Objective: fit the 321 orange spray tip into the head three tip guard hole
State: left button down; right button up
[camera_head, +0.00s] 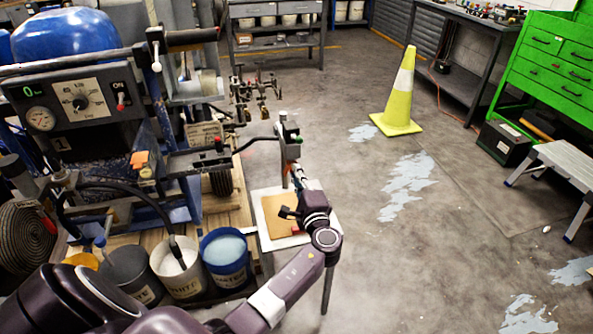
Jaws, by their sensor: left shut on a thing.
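My left arm reaches in from the lower left, and my left gripper (298,180) is at its far end, over the small white stand (262,238). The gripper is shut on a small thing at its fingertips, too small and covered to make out. A cluster of spray heads (256,92) sits on the striper (85,105) farther back. The numbers on the heads and the tip guard hole cannot be made out. My right gripper is not in view.
A brown board (280,222) lies on the stand. Several buckets, one with blue paint (224,250), stand left of it. A yellow cone (400,95), a green tool cabinet (555,60) and a step stool (565,165) are to the right. The middle floor is clear.

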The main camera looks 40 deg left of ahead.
pick_arm(q)
jog(key=shift+a+r+m+p, duration=0.1)
jog(key=shift+m+p, duration=2.3)
jog(key=shift+m, duration=1)
jog(key=shift+m+p, duration=2.65)
jog(key=shift+m, duration=1.65)
